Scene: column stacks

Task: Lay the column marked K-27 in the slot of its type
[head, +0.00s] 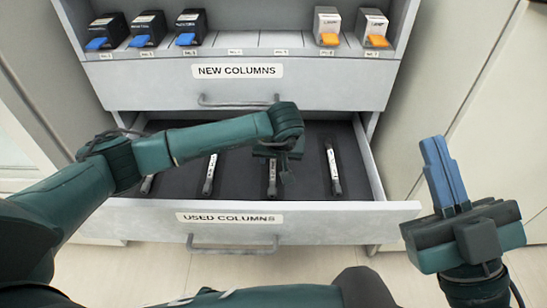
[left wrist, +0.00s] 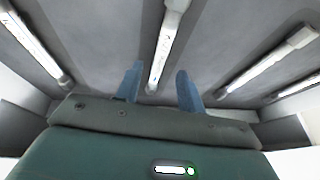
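Several slim columns with pale labels lie lengthwise in the open lower drawer (head: 255,207), at far left (head: 147,185), centre left (head: 209,175), centre right (head: 272,180) and right (head: 333,168). Their labels are too small to read, so I cannot tell which is K-27. My left gripper (head: 284,172) points down over the centre-right column. In the left wrist view its two blue fingers (left wrist: 158,88) are apart, with a column (left wrist: 165,45) between and beyond them, not clasped. My right gripper (head: 437,160) is at the right, outside the drawer, fingers together and empty.
The drawer front reads USED COLUMNS. Above it a shelf marked NEW COLUMNS (head: 237,71) holds black boxes with blue tabs (head: 148,29) at left and white boxes with orange tabs (head: 372,27) at right. Its middle places are empty. Small tags line its front edge.

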